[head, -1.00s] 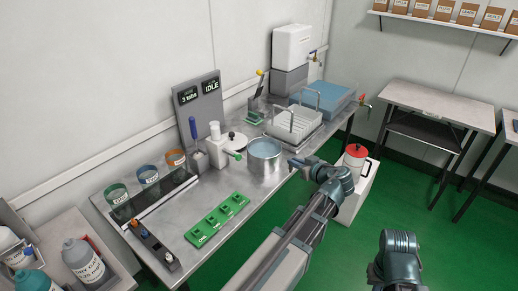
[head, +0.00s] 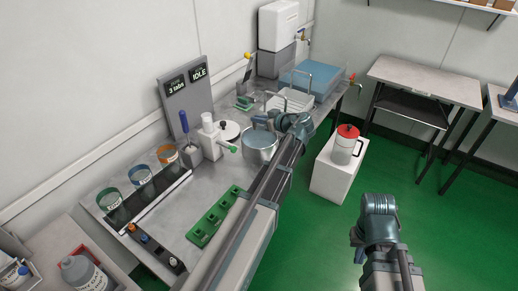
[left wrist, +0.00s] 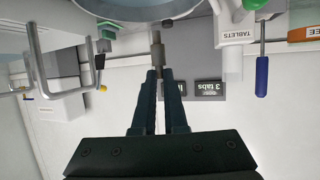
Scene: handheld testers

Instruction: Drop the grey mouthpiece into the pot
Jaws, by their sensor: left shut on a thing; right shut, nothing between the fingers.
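The pot (head: 262,153) is a round steel vessel near the middle of the workbench. My left gripper (head: 259,121) is over the pot's rim in the head view, reaching in from the right. In the left wrist view my left gripper (left wrist: 159,73) is shut on the grey mouthpiece (left wrist: 157,48), a small stubby cylinder held at the fingertips. The pot's rim (left wrist: 140,20) shows just past it at the top. The mouthpiece is too small to make out in the head view. My right gripper (head: 356,243) is shut and empty, away from the bench over the green floor.
A green tray (head: 210,222) lies in front. A red-lidded jug (head: 346,146) stands on a white block to the right.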

